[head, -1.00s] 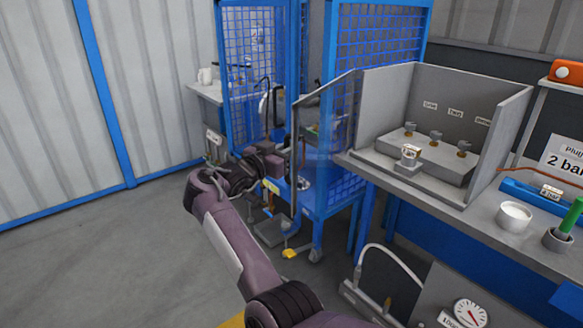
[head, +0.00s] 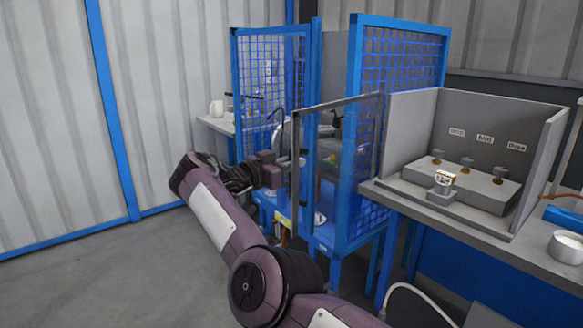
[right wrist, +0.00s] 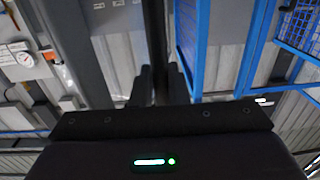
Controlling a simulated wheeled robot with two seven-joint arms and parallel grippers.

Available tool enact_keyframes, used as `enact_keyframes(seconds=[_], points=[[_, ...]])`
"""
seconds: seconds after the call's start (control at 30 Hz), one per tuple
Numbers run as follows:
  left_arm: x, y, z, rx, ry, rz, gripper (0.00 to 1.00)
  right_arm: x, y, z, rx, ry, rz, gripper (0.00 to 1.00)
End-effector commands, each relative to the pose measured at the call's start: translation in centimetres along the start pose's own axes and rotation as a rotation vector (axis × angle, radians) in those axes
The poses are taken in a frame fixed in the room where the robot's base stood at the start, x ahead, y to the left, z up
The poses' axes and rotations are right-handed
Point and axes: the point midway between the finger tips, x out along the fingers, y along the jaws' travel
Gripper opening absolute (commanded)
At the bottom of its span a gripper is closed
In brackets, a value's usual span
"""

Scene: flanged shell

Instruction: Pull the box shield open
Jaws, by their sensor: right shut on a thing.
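The box shield is a clear panel with a grey frame (head: 335,103). It stands out at an angle from the front of the blue mesh box (head: 357,120), in the middle of the head view. My right gripper (head: 287,172) is shut on the upright grey bar (head: 295,140) at the shield's free edge. In the right wrist view, the two dark fingers (right wrist: 160,85) stand on either side of a long grey bar (right wrist: 157,35). The exact contact is too dark to see. My left gripper is not in view.
A grey bench (head: 480,235) with a three-walled fixture (head: 515,135) stands close on the right of the box. A white cup (head: 566,246) sits at its right. A side table with a mug (head: 216,108) is behind. Open floor (head: 90,260) lies to the left.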

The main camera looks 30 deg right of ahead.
Motion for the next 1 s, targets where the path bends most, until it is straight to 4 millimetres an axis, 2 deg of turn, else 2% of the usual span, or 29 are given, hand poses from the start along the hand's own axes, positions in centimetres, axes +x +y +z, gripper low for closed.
enact_keyframes(seconds=[0.33, 0.37, 0.5, 0.83, 1.0], points=[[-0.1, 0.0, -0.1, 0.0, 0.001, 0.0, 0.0, 0.1, 0.1, -0.1, 0.001, -0.002, 0.002, 0.0], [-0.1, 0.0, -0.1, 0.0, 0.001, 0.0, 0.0, 0.1, 0.0, -0.1, 0.001, -0.001, 0.002, 0.15], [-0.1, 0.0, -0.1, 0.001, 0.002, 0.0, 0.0, 0.0, 0.0, -0.1, 0.001, -0.001, 0.001, 0.32], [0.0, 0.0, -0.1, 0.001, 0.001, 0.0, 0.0, -0.4, -0.1, 0.0, 0.001, 0.0, -0.002, 0.32], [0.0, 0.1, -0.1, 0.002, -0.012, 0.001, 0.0, -2.6, -0.1, 0.1, 0.002, -0.001, -0.005, 0.32]])
